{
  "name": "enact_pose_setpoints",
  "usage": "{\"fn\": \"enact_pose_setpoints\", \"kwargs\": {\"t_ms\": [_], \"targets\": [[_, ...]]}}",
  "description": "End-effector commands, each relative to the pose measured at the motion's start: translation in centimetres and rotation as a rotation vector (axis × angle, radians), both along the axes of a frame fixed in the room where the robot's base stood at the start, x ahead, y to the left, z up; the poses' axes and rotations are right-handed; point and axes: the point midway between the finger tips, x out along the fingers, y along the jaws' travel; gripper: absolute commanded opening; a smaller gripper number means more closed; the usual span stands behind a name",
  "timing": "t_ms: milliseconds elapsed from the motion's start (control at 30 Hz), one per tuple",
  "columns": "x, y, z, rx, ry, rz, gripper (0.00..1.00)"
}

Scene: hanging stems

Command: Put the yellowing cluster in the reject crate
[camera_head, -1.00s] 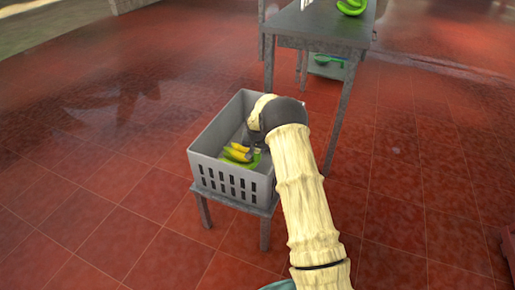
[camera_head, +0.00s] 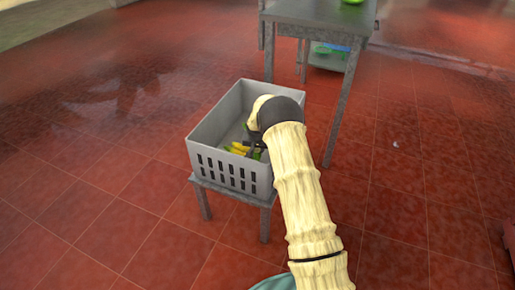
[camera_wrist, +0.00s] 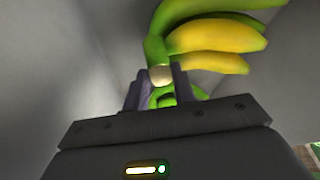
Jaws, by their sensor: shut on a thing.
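The yellowing cluster (camera_head: 240,148) is a hand of yellow and green bananas, low inside the grey reject crate (camera_head: 215,172). In the wrist view the cluster (camera_wrist: 215,42) spreads to the upper right, with its cut green stem between the fingers of my gripper (camera_wrist: 155,90). My gripper is shut on the stem. In the head view my gripper (camera_head: 254,140) reaches down into the crate, and my arm hides the crate's right side. More green (camera_wrist: 175,97) shows below the stem between the fingers. I cannot tell whether the cluster touches the crate floor.
The crate rests on a low grey stand (camera_head: 265,222). A grey metal table (camera_head: 315,12) with green fruit (camera_head: 352,2) on top stands behind, close to the crate's right. A lower shelf (camera_head: 328,60) holds something green. The red tiled floor is clear at left.

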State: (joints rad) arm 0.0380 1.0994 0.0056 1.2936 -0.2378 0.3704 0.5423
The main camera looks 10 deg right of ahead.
Motion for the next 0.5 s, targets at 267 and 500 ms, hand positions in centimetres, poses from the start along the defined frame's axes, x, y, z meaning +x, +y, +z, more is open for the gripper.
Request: {"fn": "enact_pose_setpoints", "kwargs": {"t_ms": [267,500], "targets": [[0.15,0.02,0.08,0.0,-0.005,0.0,0.0],[0.15,0.03,-0.27,0.0,-0.005,0.0,0.0]]}}
